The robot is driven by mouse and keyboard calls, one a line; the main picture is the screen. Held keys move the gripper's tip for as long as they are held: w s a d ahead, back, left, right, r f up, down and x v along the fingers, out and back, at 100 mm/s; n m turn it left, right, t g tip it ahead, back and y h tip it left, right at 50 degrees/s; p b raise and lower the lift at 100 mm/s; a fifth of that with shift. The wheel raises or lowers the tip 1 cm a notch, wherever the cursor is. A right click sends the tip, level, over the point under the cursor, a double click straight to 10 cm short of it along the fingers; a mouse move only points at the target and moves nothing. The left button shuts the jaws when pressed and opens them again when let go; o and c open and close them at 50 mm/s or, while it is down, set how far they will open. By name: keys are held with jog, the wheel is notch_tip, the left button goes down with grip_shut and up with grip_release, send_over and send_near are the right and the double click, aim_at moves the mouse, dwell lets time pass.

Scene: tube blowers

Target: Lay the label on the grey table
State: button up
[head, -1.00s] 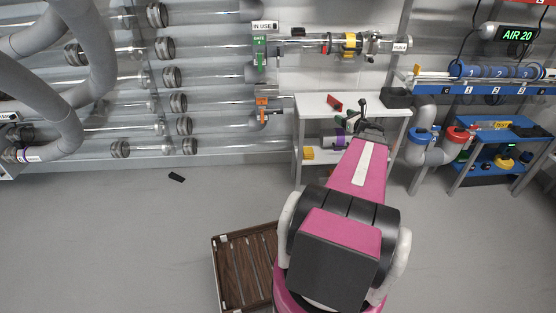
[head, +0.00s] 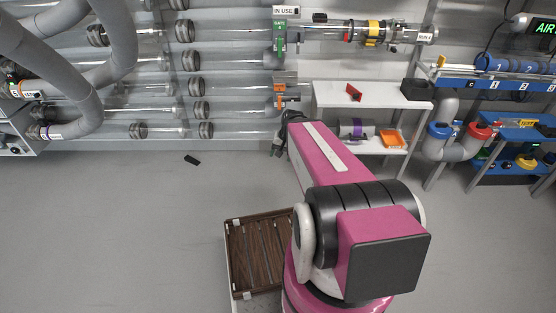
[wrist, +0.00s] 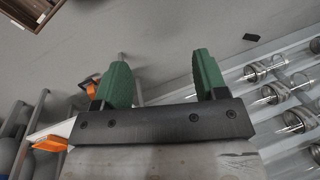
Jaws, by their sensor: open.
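The grey table (head: 335,94) is light-topped, with a lower shelf, and stands behind my arm in the head view. A small red piece (head: 353,91) lies on its top. I cannot tell for sure which thing is the label; a white "IN USE" sign (head: 286,11) is on the wall rig, and a small flat black piece (head: 192,159) lies on the floor. That piece also shows in the wrist view (wrist: 251,37). My gripper (wrist: 163,76) is open, with nothing visible between its green fingers. In the head view my gripper (head: 280,143) is small and dark, just left of the table.
A black box (head: 416,90) is at the table's right end. An orange tray (head: 393,139) and a purple-banded tube (head: 356,131) are on the lower shelf. Clear tubes (head: 240,112) line the wall. A brown slatted crate (head: 258,252) stands left of my base. The floor at left is mostly clear.

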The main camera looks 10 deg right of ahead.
jog(key=s+a+n+h, duration=0.1)
jog(key=n, duration=0.1)
jog(key=s+a+n+g+h, duration=0.1)
jog(key=s+n, duration=0.1)
jog(key=shift+s+r+h, duration=0.1)
jog(key=shift+r+h, duration=0.05)
jog(key=shift+h, duration=0.15)
